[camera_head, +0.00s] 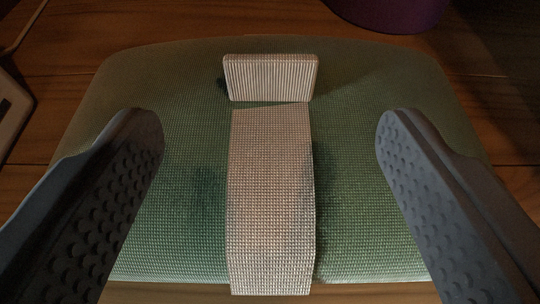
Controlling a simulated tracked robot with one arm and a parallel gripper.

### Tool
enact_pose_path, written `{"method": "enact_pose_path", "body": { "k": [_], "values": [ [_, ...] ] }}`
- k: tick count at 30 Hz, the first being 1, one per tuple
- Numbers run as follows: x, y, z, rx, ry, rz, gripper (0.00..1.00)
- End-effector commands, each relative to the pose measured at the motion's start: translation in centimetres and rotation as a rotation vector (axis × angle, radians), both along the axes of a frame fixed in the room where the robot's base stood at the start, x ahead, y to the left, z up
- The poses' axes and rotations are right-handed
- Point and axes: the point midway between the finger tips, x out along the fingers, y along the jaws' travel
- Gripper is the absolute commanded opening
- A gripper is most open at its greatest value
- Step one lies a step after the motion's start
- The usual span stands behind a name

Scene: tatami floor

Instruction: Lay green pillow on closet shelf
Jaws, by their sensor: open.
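The green pillow (185,80) fills most of the view and lies flat on a brown wooden surface. A pale woven band (270,200) runs down its middle, and a ribbed pale tab (271,78) stands up from the pillow behind the band. My gripper (272,125) is open, with one dark dimpled finger on each side of the band. The fingers are above the pillow and wide apart, with nothing between them but the band and tab. Whether the fingertips touch the pillow I cannot tell. No closet shelf can be made out.
The wooden surface (75,62) shows around the pillow's edges. A dark purple object (390,12) is at the top right, cut off by the frame. A pale object with a dark patch (12,112) and a thin cord (25,28) are at the left edge.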

Motion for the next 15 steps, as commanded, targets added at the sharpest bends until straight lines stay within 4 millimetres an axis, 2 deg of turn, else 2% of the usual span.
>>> {"method": "enact_pose_path", "body": {
  "k": [6, 15],
  "values": [
    [-1.6, 0.0, 0.6, 0.0, 0.0, 0.0, 0.67],
    [-1.8, 0.0, 0.7, 0.002, 0.0, -0.001, 0.67]
  ]
}}
